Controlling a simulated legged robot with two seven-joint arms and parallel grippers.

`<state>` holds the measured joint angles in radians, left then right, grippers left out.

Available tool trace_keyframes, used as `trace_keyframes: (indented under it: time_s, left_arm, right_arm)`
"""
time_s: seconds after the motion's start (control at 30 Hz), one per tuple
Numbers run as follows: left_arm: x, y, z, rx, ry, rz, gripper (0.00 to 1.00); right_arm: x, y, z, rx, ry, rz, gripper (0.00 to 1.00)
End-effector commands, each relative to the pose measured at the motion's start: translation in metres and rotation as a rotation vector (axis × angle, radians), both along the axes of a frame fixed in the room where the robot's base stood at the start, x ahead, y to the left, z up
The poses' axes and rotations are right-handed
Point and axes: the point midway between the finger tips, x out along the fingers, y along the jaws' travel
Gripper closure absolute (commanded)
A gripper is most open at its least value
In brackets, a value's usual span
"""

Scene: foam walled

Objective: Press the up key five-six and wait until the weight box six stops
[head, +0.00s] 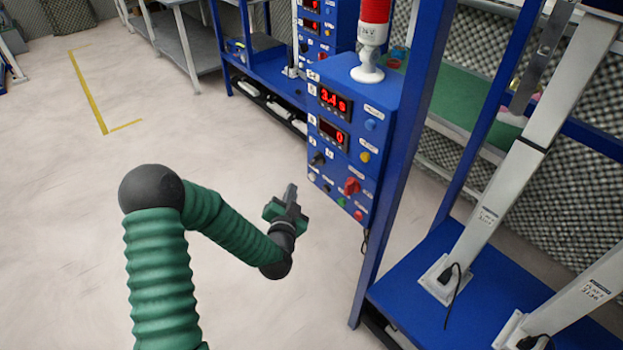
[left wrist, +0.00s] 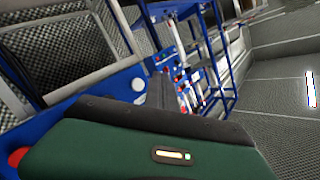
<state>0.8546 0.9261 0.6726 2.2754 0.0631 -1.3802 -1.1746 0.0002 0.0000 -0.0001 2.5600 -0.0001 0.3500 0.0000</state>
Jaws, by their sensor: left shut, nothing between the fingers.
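A blue control box (head: 350,105) stands on the rack's near post, with two red displays, the upper (head: 335,100) reading about 3.4 s and the lower (head: 333,132) reading 0. Below them are coloured buttons, a red knob (head: 351,186) and black switches; their labels are too small to read, so I cannot tell which is up key five-six. My left gripper (head: 291,192) is shut and empty, left of the box's lower front and apart from it in the head view. It also shows in the left wrist view (left wrist: 161,88). I cannot identify weight box six. My right gripper is out of view.
A red and white signal lamp (head: 372,38) tops the box. White columns (head: 485,210) stand on a blue rack base (head: 455,320) at the right. A second control box (head: 318,25) is farther back. The floor (head: 75,200) at the left is clear.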

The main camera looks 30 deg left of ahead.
Motion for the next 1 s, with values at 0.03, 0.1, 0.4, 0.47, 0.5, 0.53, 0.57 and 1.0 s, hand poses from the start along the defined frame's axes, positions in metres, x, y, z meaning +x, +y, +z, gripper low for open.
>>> trace_keyframes:
  time_s: [0.03,0.1,0.4,0.47,0.5,0.53,0.57,1.0]
  left_arm:
    - [0.007,-0.004,-0.001,-0.003,-0.001,-0.001,1.00]
    - [0.016,-0.008,0.000,0.000,-0.001,-0.002,1.00]
    - [0.032,-0.014,0.001,-0.001,0.000,0.000,1.00]
    - [0.033,-0.014,0.000,-0.001,0.000,0.000,1.00]
    - [0.032,-0.014,0.000,-0.002,-0.001,0.000,1.00]
    - [0.032,-0.014,0.000,-0.002,0.000,0.001,1.00]
    - [0.032,-0.014,0.000,-0.002,-0.001,0.000,1.00]
    - [0.032,-0.014,0.000,-0.001,0.000,0.000,1.00]
  right_arm:
    - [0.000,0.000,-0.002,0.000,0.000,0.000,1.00]
    - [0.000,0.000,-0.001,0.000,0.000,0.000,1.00]
    - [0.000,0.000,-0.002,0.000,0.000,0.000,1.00]
    - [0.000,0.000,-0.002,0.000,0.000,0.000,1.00]
    - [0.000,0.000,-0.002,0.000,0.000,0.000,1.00]
    - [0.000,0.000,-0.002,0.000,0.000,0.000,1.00]
    - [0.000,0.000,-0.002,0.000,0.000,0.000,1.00]
    - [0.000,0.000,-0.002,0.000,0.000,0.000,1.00]
